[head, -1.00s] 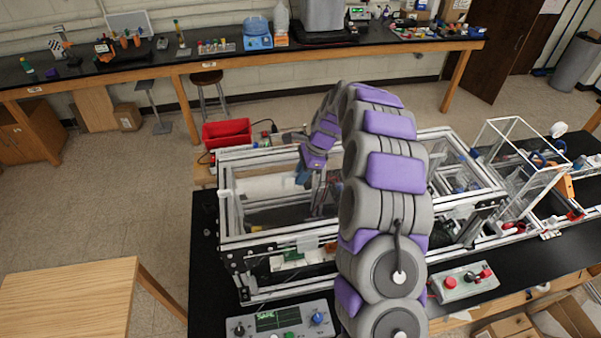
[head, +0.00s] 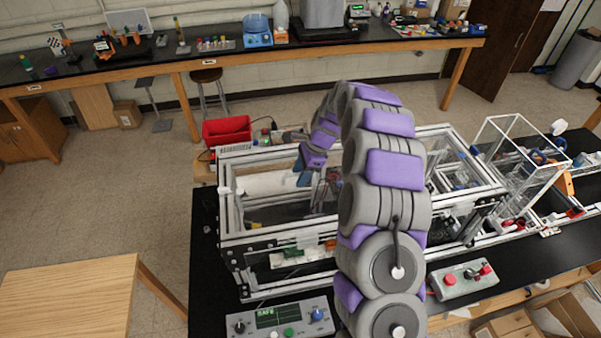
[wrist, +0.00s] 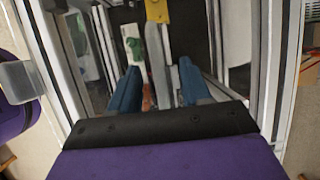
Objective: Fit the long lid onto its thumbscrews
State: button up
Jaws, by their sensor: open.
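My gripper (head: 306,176) hangs over the open top of the metal extrusion frame (head: 232,241), on the near side of its far rail. In the wrist view my gripper (wrist: 158,68) has two blue fingers standing apart, with a pale upright bar (wrist: 158,55) showing between or beyond them. I cannot tell whether the fingers touch it. A yellow piece (wrist: 157,10) sits at the top of that view. I cannot clearly pick out the long lid or its thumbscrews. My arm hides the frame's middle in the head view.
A control box (head: 279,320) reading SAFE and a red-button box (head: 464,281) stand in front of the frame. A red bin (head: 227,131) is behind it. A clear case (head: 512,165) stands to the right. A wooden table (head: 70,300) is at the left.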

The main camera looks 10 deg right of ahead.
jog(key=b+v, duration=0.2)
jog(key=v, duration=1.5)
jog(key=shift+b, duration=0.35)
jog(key=shift+w+r, duration=0.1)
jog(key=shift+r, duration=0.05)
jog(key=s+a+f+n+b, duration=0.2)
jog(key=s+a+n+b, duration=0.1)
jog(key=s, duration=0.4)
jog(key=s+a+f+n+g+h+b, duration=0.1)
jog(key=s+a+f+n+b, duration=0.2)
jog(key=s+b, duration=0.2)
jog(key=s+a+f+n+b, duration=0.2)
jog(key=s+n+b, duration=0.1)
jog(key=s, duration=0.5)
jog(key=shift+s+a+f+n+h+b, duration=0.3)
jog(key=shift+s+a+f+h+b, duration=0.1)
jog(key=shift+b, duration=0.25)
jog(key=s+d+f+n+h+b, duration=0.1)
jog(key=s+f+n+b, duration=0.3)
jog(key=s+f, duration=0.5)
jog(key=s+d+f+n+g+h+b, duration=0.1)
jog(key=s+f+n+b, duration=0.3)
jog(key=s+f, duration=0.5)
jog(key=s+b, duration=0.2)
jog(key=s, duration=0.5)
jog(key=shift+h+b, duration=0.4)
jog(key=shift+c, duration=0.5)
